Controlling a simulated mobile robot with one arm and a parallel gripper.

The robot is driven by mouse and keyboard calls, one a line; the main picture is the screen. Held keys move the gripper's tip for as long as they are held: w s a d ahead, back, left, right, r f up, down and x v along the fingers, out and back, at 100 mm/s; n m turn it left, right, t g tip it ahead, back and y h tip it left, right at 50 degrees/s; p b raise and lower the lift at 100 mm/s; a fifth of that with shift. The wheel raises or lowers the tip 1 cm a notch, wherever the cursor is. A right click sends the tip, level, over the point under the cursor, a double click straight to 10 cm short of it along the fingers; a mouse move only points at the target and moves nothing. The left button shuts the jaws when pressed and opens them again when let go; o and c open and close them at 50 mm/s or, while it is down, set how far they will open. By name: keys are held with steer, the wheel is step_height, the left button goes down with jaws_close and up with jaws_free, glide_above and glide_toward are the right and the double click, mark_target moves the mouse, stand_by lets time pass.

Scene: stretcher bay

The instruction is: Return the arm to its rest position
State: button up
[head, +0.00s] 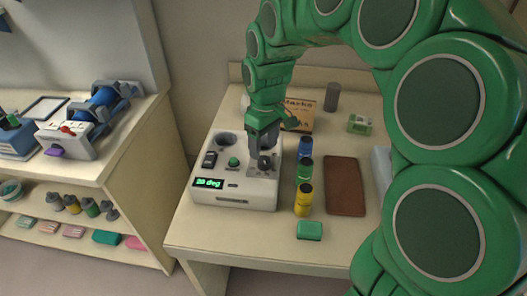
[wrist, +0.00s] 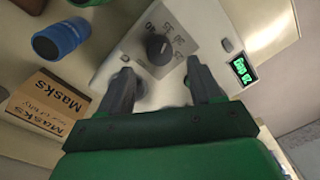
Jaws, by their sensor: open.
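My green arm arches from the right side of the head view over the table. My gripper (head: 263,143) points down over a white device with a dial. In the wrist view my gripper (wrist: 164,82) is open, its two grey fingers spread with nothing between the tips. The dark round knob (wrist: 158,48) of the white device (wrist: 108,72) lies just beyond the fingertips; I cannot tell whether they touch it. The device (head: 230,200) has a green lit display (head: 208,183) reading 20 deg, and a green button (head: 233,162).
A brown pad (head: 345,187), green block (head: 310,230), Masks box (head: 299,115) and dark grey cylinder (head: 332,97) are on the table. A shelf unit (head: 140,150) stands left.

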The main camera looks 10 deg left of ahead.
step_height(320, 180, up, 3)
steer(key=shift+w+f, duration=0.1)
stand_by(0.4)
